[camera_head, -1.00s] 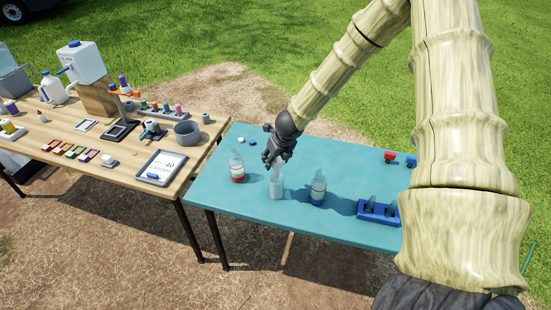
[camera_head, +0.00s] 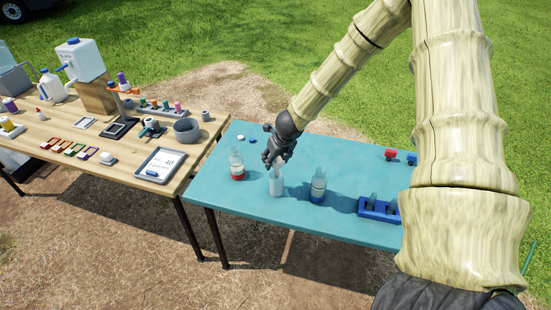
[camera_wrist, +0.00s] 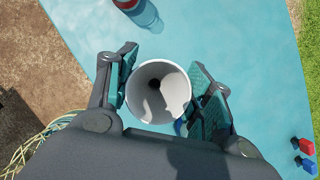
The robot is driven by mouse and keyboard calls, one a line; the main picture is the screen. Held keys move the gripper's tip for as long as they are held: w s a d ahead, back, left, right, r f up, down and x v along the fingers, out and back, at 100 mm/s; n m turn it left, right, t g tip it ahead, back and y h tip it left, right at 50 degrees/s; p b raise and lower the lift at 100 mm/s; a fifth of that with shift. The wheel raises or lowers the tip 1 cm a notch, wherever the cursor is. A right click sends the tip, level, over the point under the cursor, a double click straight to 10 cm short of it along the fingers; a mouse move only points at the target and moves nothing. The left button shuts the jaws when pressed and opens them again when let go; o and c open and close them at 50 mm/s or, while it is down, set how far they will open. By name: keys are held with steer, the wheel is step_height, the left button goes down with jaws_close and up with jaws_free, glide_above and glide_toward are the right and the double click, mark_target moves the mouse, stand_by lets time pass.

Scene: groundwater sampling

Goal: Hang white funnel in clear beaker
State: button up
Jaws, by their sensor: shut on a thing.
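In the wrist view the white funnel (camera_wrist: 159,84) sits between the fingers of my gripper (camera_wrist: 162,88), wide mouth up, with a dark hole at its centre. The fingers are shut on it. In the head view my gripper (camera_head: 275,161) is just above the clear beaker (camera_head: 276,186) on the teal table. The funnel is mostly hidden by the gripper there. The funnel's lower part appears to be at or in the beaker's mouth; I cannot tell whether its rim rests on the beaker. The beaker is hidden under the funnel in the wrist view.
On the teal table (camera_head: 225,196), a red-bottomed bottle (camera_head: 237,165) stands left of the beaker and a blue-bottomed bottle (camera_head: 318,186) right of it. A blue rack (camera_head: 376,209) is further right. Small red (camera_head: 391,154) and blue pieces lie behind it. A crowded wooden table (camera_head: 125,168) adjoins on the left.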

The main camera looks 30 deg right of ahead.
mark_target(275, 170)
steer(key=shift+f+b, duration=2.15)
steer(key=shift+f, duration=0.45)
stand_by(0.8)
steer(key=shift+s+f+b, duration=0.2)
steer(key=shift+f+b, duration=0.1)
steer(key=shift+f, duration=0.1)
steer(key=o, duration=0.7)
steer(key=shift+c, duration=0.2)
steer(key=o, duration=0.3)
steer(key=shift+w+f, duration=0.15)
steer(key=shift+w, duration=0.05)
steer(key=shift+r, duration=0.3)
steer(key=shift+v, duration=5.85)
steer(key=shift+s, duration=0.1)
